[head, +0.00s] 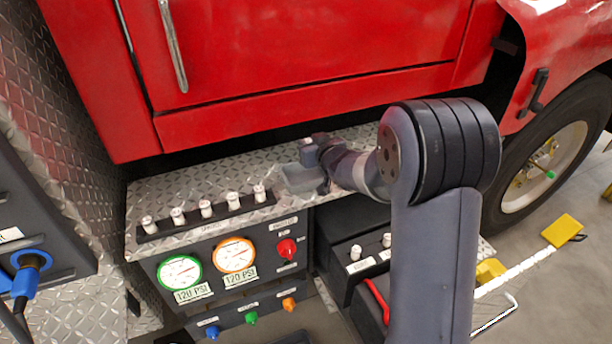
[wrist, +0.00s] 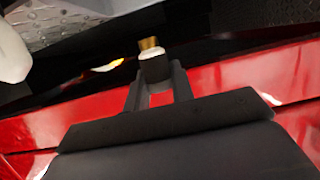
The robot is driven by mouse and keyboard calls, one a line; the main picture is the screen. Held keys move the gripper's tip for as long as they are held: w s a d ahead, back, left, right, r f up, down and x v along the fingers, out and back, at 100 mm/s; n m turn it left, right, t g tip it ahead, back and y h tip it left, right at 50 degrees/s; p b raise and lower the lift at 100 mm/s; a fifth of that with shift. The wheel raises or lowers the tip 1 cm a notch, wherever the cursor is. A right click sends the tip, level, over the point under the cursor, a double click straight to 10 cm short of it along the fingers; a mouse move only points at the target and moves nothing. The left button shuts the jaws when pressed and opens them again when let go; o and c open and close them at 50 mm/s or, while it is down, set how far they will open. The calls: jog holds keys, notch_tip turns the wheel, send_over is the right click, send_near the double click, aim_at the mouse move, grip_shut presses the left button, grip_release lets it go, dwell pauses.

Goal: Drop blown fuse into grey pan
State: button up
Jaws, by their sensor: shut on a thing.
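My gripper (head: 316,148) is over the diamond-plate ledge, above and close to the grey pan. In the wrist view its fingers (wrist: 156,72) are shut on the fuse (wrist: 150,46), which has a brass end and a white body sticking out past the fingertips. The rest of the fuse is hidden between the fingers. The grey pan (head: 294,181) sits on the ledge just right of the fuse row, partly covered by my gripper and wrist. I cannot tell whether the fuse is directly over the pan.
A black rack (head: 208,217) with several white fuses stands along the ledge's front edge. Below it is a panel with two gauges (head: 235,256) and a red knob (head: 287,248). The red truck body (head: 290,70) rises behind the ledge. Two more white pieces (head: 356,252) stand lower right.

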jog(key=b, duration=0.4)
send_over(310, 177)
jog(key=shift+f, duration=2.75)
jog(key=shift+r, duration=0.1)
jog(key=o, duration=1)
jog(key=shift+o, duration=0.2)
jog(key=shift+s, duration=0.1)
jog(key=v, duration=1)
jog(key=shift+s, duration=0.3)
jog(key=shift+w+r, duration=0.1)
